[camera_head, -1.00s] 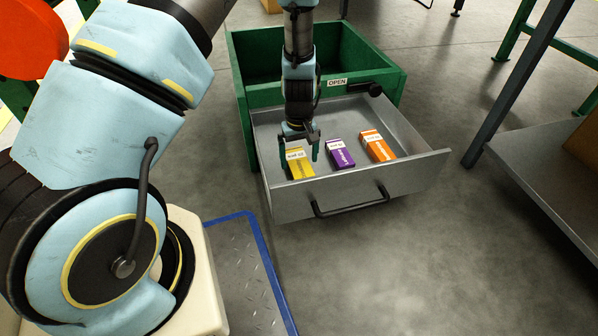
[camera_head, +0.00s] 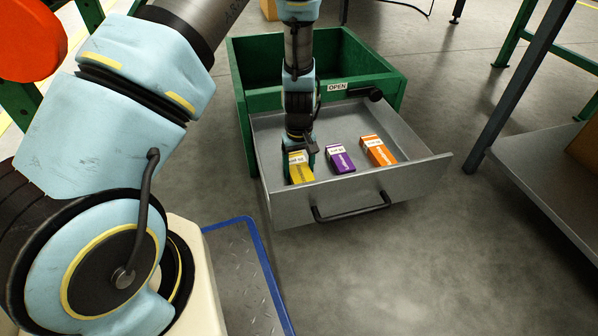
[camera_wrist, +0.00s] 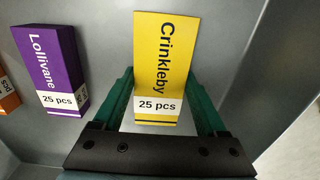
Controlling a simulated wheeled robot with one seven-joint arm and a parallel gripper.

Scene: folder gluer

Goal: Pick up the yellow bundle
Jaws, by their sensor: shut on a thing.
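The yellow bundle (camera_head: 301,175) lies at the left of the open grey drawer (camera_head: 420,177), close to its left wall. In the wrist view the yellow bundle (camera_wrist: 165,50) reads "Crinkleby" and "25 pcs". My gripper (camera_head: 300,164) points down over it, with its green fingers along both sides. In the wrist view my gripper (camera_wrist: 162,88) is shut on the bundle's sides. I cannot see a gap between the bundle and the drawer floor.
A purple bundle (camera_head: 340,159) lies just right of the yellow one, and an orange bundle (camera_head: 378,150) further right. The drawer slides out of a green cabinet (camera_head: 250,75) marked "OPEN". A grey-topped table (camera_head: 530,180) stands at the right, with bare floor between.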

